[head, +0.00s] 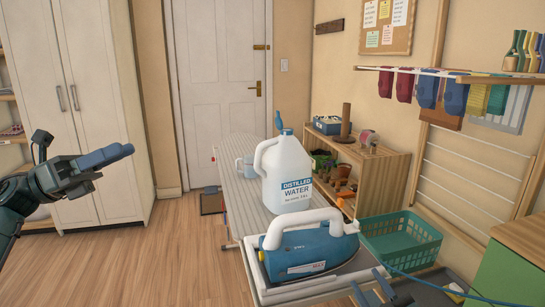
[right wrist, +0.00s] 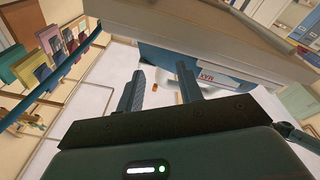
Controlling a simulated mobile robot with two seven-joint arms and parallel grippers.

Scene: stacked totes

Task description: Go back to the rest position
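My left gripper (head: 118,156) is raised at the left of the head view, in front of the white cupboard and clear of the ironing board. It is seen from the side, so its finger gap does not show. My right gripper (head: 374,291) is at the bottom edge of the head view, right of the iron's rest and partly cut off. In the right wrist view its two fingers (right wrist: 160,88) stand apart with nothing between them. A blue and white steam iron (head: 308,248) stands near it on the near end of the board.
The ironing board (head: 235,190) also bears a white distilled water jug (head: 288,170) and a clear measuring cup (head: 246,167). A green basket (head: 403,240) and a wooden shelf (head: 385,160) stand right. A blue cord runs at lower right. The floor at left is open.

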